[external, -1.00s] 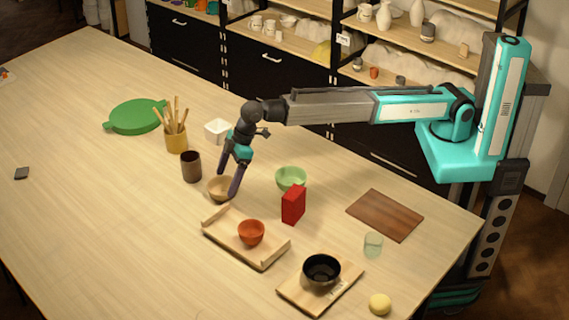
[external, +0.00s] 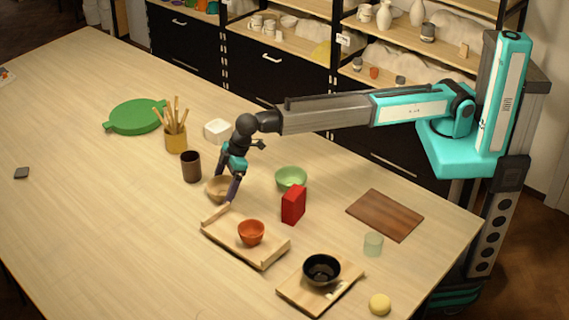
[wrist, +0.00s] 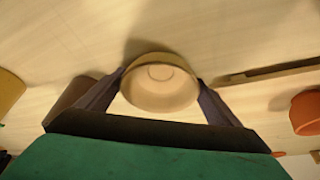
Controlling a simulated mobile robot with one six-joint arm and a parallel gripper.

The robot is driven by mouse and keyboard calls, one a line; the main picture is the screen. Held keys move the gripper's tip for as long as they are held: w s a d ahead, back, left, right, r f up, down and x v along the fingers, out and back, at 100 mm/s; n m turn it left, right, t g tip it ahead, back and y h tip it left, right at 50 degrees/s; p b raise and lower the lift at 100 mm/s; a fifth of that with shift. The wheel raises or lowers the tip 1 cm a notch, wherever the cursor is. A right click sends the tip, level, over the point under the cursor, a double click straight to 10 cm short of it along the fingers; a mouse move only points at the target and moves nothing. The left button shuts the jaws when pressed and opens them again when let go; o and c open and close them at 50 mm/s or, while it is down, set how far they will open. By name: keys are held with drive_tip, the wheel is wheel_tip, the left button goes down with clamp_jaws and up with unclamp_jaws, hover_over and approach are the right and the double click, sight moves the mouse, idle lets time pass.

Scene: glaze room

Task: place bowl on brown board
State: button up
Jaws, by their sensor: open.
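A tan bowl (external: 213,190) sits upright on the table, left of the green bowl (external: 291,178). My gripper (external: 226,190) is open and low around it, one finger on each side. In the wrist view the tan bowl (wrist: 160,92) lies between the two fingers, its rim close to both tips; I cannot tell whether they touch it. The brown board (external: 385,215) lies flat and bare at the right of the table. An orange bowl (external: 251,232) is on a wooden tray (external: 268,262), and a black bowl (external: 321,270) is on a light board (external: 296,301).
A red box (external: 293,205) stands between the tan bowl and the brown board. A dark cup (external: 191,167), a yellow pot of tools (external: 175,140) and a white dish (external: 217,130) stand near my gripper. A glass (external: 373,244) is close to the brown board's front edge.

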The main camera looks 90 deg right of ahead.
drive_tip(key=c, duration=0.9)
drive_tip(key=shift+o, duration=0.2)
drive_tip(key=shift+r, duration=0.1)
wheel_tip(320, 180, up, 10)
drive_tip(key=b, duration=0.2)
drive_tip(key=shift+b, duration=0.3)
